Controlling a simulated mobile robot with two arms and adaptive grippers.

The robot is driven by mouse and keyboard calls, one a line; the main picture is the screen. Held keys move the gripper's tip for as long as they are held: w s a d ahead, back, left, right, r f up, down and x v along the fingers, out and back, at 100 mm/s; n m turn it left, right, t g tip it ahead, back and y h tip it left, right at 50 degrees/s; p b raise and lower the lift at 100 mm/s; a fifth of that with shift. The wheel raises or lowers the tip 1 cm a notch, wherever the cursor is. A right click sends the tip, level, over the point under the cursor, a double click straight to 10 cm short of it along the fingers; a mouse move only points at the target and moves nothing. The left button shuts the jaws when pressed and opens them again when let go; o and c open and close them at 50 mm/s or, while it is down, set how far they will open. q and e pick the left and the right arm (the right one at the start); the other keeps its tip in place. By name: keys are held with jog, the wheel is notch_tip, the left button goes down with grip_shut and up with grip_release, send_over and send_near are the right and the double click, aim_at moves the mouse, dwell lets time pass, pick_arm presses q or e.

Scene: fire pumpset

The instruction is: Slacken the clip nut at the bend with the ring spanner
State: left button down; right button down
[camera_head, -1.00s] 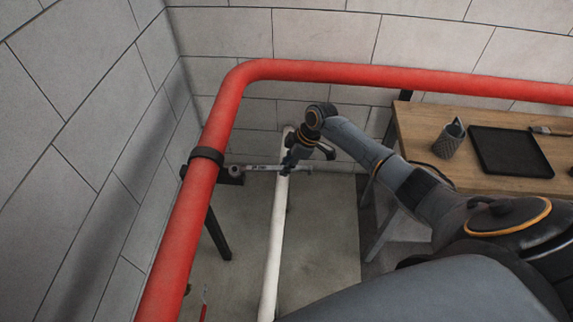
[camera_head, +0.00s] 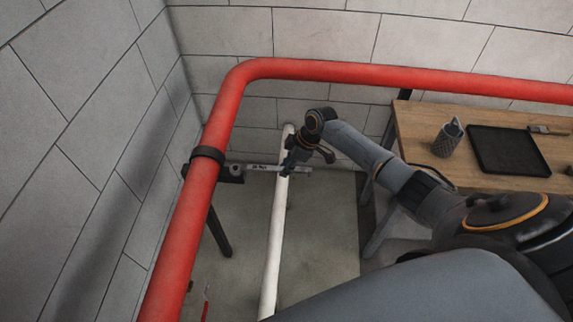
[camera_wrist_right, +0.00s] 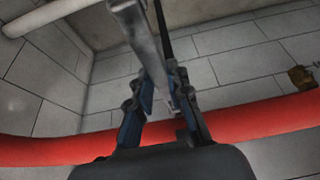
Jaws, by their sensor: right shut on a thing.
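The ring spanner (camera_head: 262,168) is a silver bar lying roughly level in the head view. My right gripper (camera_head: 290,169) is shut on it near its right end. In the right wrist view the spanner (camera_wrist_right: 143,40) runs up between the two fingers of my right gripper (camera_wrist_right: 163,100). The spanner's left end is at the clip nut (camera_head: 236,170), beside the dark clip (camera_head: 208,154) around the red pipe (camera_head: 190,220). I cannot tell how fully the ring sits over the nut. My left gripper is not in view.
A white pipe (camera_head: 274,245) runs below the spanner. The red pipe bends along the back wall. A wooden bench (camera_head: 425,130) at right holds a mesh cup (camera_head: 448,138), a black tray (camera_head: 508,150) and a brush (camera_head: 548,130). A red-handled thing (camera_head: 206,303) is low at left.

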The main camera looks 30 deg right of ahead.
jog(key=shift+r, duration=0.1)
jog(key=shift+r+p, duration=2.3)
jog(key=shift+r, duration=0.25)
jog(key=shift+w, duration=0.1)
